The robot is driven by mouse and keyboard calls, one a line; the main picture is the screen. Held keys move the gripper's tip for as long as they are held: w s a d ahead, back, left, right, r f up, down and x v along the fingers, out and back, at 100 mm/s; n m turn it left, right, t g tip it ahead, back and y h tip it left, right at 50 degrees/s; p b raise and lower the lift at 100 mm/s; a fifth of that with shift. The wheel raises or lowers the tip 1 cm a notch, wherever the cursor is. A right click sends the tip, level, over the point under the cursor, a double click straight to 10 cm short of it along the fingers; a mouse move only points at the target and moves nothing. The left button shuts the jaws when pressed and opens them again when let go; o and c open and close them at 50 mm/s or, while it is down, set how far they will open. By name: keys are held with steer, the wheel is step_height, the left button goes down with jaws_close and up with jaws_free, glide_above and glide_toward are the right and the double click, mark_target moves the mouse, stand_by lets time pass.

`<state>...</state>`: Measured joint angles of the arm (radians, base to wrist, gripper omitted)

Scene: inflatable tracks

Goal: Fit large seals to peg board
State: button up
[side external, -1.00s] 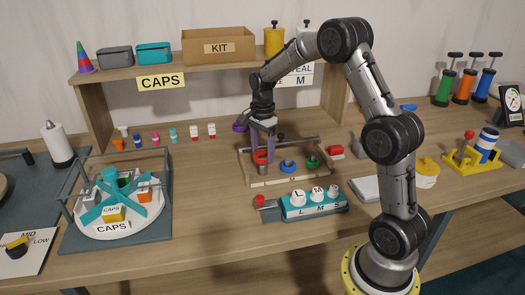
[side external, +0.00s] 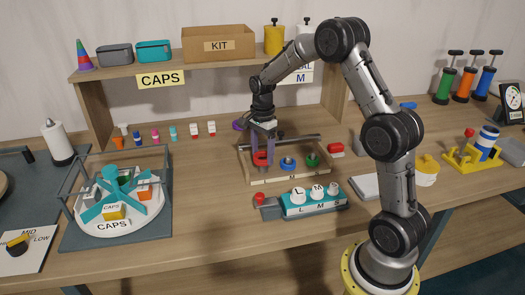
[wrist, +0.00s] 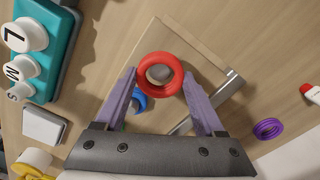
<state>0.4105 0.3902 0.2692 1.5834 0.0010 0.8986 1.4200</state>
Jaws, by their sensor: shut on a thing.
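My gripper (side external: 262,160) is shut on a red ring seal (side external: 260,159), over the left part of the wooden peg board (side external: 288,176). In the wrist view, the red ring (wrist: 159,74) sits between the purple fingertips (wrist: 160,82). A grey peg top (wrist: 158,73) shows through its hole; I cannot tell how far the ring is down around it. A blue ring (side external: 288,164) and a green ring (side external: 313,160) sit on the board to the right. The blue ring (wrist: 139,100) is partly hidden by a finger in the wrist view. A purple ring (wrist: 268,128) lies apart on the table.
A teal L-M-S block (side external: 312,205) with white-topped buttons stands in front of the board. A rail (side external: 297,138) runs along the board's back. A caps carousel (side external: 118,205) stands at left. The table between carousel and board is clear.

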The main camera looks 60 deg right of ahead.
mark_target(263, 161)
steer(key=shift+f, duration=1.8)
steer(key=o, duration=1.3)
steer(key=shift+r, duration=0.1)
step_height(263, 161, up, 14)
steer(key=shift+f, duration=0.2)
